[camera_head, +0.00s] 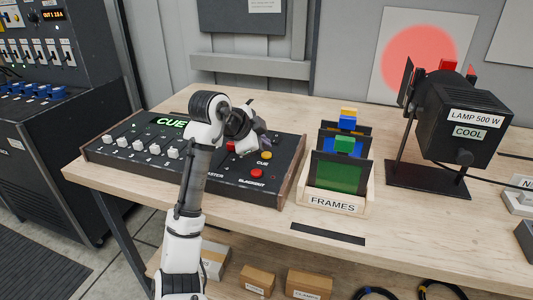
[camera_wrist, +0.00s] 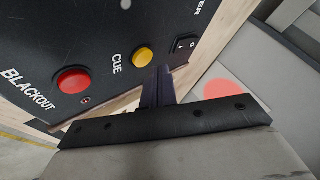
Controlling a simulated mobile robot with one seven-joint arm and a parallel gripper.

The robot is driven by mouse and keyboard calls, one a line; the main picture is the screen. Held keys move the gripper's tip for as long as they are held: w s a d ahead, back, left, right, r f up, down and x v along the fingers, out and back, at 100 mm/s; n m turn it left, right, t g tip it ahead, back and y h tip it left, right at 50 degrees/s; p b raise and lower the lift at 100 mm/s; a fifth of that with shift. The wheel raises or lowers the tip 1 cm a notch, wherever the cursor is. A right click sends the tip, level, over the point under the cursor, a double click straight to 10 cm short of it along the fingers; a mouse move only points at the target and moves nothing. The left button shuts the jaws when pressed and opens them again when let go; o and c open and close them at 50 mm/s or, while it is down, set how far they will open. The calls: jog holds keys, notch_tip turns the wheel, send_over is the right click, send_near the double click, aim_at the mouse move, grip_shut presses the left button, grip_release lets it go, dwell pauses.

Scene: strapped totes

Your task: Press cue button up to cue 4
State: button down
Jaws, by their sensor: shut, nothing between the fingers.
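The lighting console (camera_head: 110,153) lies on the wooden bench, with a green display (camera_head: 170,122) reading "CUE"; my arm hides the number after it. The round yellow cue button (camera_head: 266,155) is at the console's right side, and it also shows in the wrist view (camera_wrist: 144,57) beside the label "CUE". My gripper (camera_head: 259,148) is over the right part of the console, close to the yellow button. In the wrist view its fingers (camera_wrist: 163,75) are shut and empty, with their tips just beside the yellow button. I cannot tell whether they touch it.
The red blackout button (camera_wrist: 73,80) sits near the cue button, and a black rocker switch (camera_wrist: 186,44) is on its other side. A wooden frames holder (camera_head: 333,201) stands right of the console. A black lamp (camera_head: 455,120) stands farther right, casting a red spot (camera_head: 418,58) on the wall.

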jog(key=shift+r+p, duration=2)
jog(key=shift+r, duration=0.6)
jog(key=shift+f, duration=0.1)
dwell(0.5)
notch_tip(320, 180, up, 4)
jog(key=n+p, duration=0.5)
jog(key=n, duration=0.4)
jog(key=n+p, duration=0.5)
jog(key=n, duration=0.5)
jog(key=shift+s+d+t+y, duration=0.1)
jog(key=shift+d+t+y, duration=0.05)
jog(key=shift+t+y, duration=0.2)
jog(key=shift+f, duration=0.1)
jog(key=b, duration=0.6)
send_over(264, 155)
jog(key=f, duration=0.6)
jog(key=shift+s+f, duration=0.2)
jog(key=shift+f, duration=1.15)
